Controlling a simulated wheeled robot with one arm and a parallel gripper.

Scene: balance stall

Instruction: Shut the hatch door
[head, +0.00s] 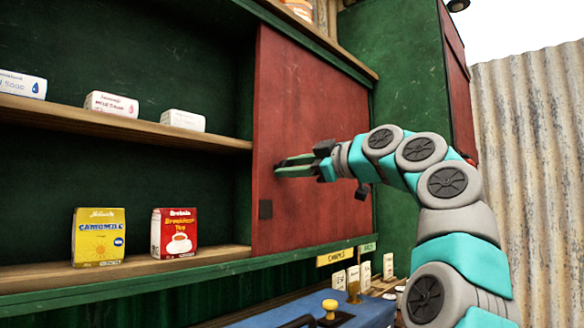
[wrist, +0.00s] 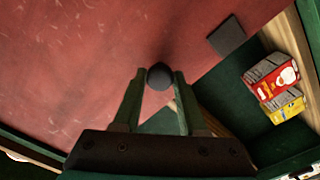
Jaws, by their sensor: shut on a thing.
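The hatch door is a red panel (head: 312,120) covering the right part of a green cupboard; it fills most of the wrist view (wrist: 90,60). The cupboard's left part is open. My gripper (head: 281,168) reaches in from the right at the door's face, near its left edge. In the wrist view my gripper (wrist: 159,88) has its green fingers on either side of a dark round knob (wrist: 160,76) and is shut on it. The knob is not clear in the head view. A dark square plate (head: 265,209) sits low on the door, also in the wrist view (wrist: 228,36).
The upper shelf (head: 60,113) holds several white boxes. The lower shelf (head: 40,277) holds a yellow camomile box (head: 98,237) and a red tea box (head: 174,233) left of the door. A blue surface (head: 365,312) with a yellow knob (head: 330,307) lies below.

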